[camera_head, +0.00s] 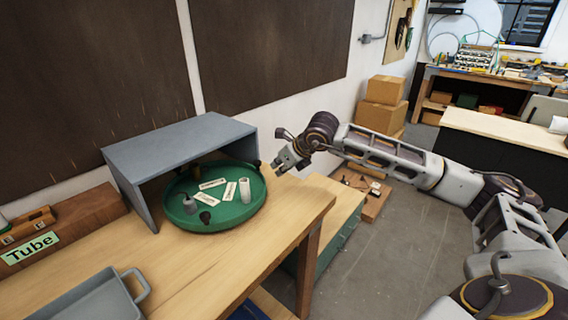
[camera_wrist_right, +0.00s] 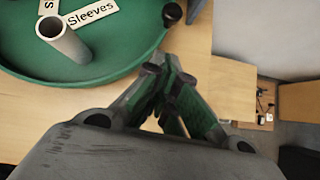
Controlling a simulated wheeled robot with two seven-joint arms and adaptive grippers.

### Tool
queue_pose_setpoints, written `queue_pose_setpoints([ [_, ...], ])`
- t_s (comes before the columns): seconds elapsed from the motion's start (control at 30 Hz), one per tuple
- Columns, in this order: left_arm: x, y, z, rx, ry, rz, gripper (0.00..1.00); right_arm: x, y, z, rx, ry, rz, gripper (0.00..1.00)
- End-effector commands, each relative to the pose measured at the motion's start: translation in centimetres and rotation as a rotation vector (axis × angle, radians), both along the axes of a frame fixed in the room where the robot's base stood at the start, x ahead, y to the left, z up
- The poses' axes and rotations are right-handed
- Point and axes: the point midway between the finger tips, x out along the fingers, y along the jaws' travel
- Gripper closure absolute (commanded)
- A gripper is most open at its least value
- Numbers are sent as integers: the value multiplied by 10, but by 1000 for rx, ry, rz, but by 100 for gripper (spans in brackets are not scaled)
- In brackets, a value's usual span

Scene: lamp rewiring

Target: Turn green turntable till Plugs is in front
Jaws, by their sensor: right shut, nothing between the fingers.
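The green turntable (camera_head: 226,213) sits on the wooden bench, its back part under a grey shelf. Several white labels lie on it, too small to read in the head view. A pale tube (camera_head: 244,190) stands near its right side, and dark knobs sit around its rim. In the right wrist view the turntable (camera_wrist_right: 112,66) shows at upper left, with a label reading Sleeves (camera_wrist_right: 91,16) beside the tube (camera_wrist_right: 62,38). My right gripper (camera_head: 279,164) is shut and empty, just right of the turntable's rim and apart from it. My left gripper is not in view.
The grey shelf (camera_head: 178,142) covers the turntable's back. A wooden box labelled Tube (camera_head: 75,222) stands at left, and a grey tray (camera_head: 98,303) lies at the front left. The bench top (camera_head: 190,268) is clear in front of the turntable. Cardboard boxes (camera_head: 384,90) are stacked behind my right arm.

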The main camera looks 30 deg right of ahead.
Motion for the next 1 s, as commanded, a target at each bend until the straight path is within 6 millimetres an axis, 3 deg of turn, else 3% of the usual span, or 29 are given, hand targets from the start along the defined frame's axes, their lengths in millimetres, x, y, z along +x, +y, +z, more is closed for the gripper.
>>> queue_pose_setpoints([
  [0.27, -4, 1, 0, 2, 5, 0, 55, 21, 7, -24, 1, 1, 1, 100],
  [0.7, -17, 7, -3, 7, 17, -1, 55, 50, 14, -28, 0, 1, 1, 100],
  [1.0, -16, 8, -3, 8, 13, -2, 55, 56, 15, -29, 0, 1, 0, 100],
])
